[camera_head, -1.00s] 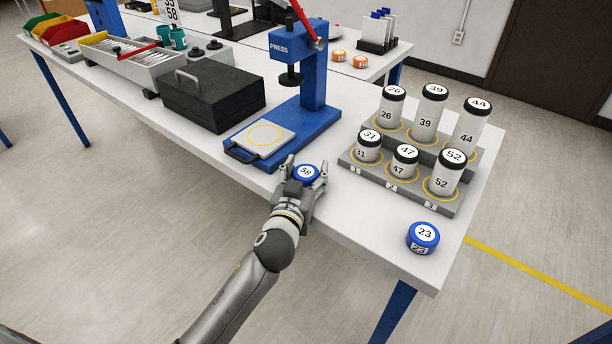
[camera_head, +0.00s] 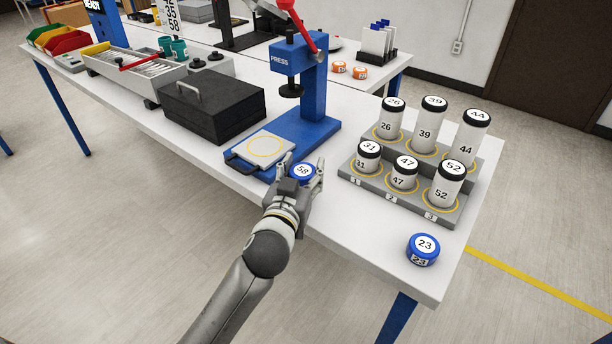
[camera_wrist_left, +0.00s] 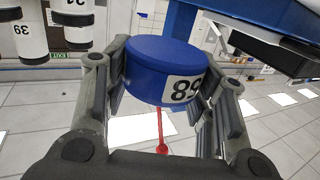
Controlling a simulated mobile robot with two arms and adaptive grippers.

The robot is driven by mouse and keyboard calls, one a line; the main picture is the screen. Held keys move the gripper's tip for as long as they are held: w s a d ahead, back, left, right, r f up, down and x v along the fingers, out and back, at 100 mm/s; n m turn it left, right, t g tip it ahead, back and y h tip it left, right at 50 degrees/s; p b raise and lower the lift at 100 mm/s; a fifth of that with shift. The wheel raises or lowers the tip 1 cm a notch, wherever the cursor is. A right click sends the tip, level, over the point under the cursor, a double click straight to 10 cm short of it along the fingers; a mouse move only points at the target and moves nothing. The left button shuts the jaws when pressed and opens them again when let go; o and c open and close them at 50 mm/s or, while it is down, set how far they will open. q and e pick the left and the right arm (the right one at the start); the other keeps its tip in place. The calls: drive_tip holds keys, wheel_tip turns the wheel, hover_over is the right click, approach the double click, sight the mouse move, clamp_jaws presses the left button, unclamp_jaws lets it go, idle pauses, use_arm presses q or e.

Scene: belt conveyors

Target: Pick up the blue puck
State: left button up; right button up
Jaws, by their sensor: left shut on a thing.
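The blue puck (camera_head: 302,171) with a white top marked 58 sits between the fingers of my left gripper (camera_head: 301,181), near the table's front edge, in front of the press. In the left wrist view the puck (camera_wrist_left: 160,68) is held between both fingers of the left gripper (camera_wrist_left: 160,95), its 58 label partly covered by the right-hand finger. A second blue puck (camera_head: 423,250), marked 23, stands on the front right corner of the table. My right gripper does not show.
A blue press (camera_head: 312,100) with a plate (camera_head: 264,149) stands behind the gripper. A stepped grey rack (camera_head: 400,203) of numbered white cylinders is to the right. A black case (camera_head: 209,100) is at left.

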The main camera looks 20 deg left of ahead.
sight(297, 166)
use_arm(q)
drive_tip(key=s+r, duration=0.1)
drive_tip(key=r, duration=0.1)
drive_tip(key=s+r, duration=0.2)
drive_tip(key=shift+a, duration=0.1)
drive_tip(key=s+r+p, duration=0.3)
drive_tip(key=s, duration=0.6)
drive_tip(key=shift+a+r, duration=0.3)
drive_tip(key=shift+r, duration=0.05)
drive_tip(key=shift+f, duration=0.1)
drive_tip(key=s+f+h, duration=0.1)
drive_tip(key=s+f, duration=0.8)
drive_tip(key=shift+a+f, duration=0.15)
drive_tip(key=shift+a, duration=0.25)
drive_tip(key=shift+m, duration=0.3)
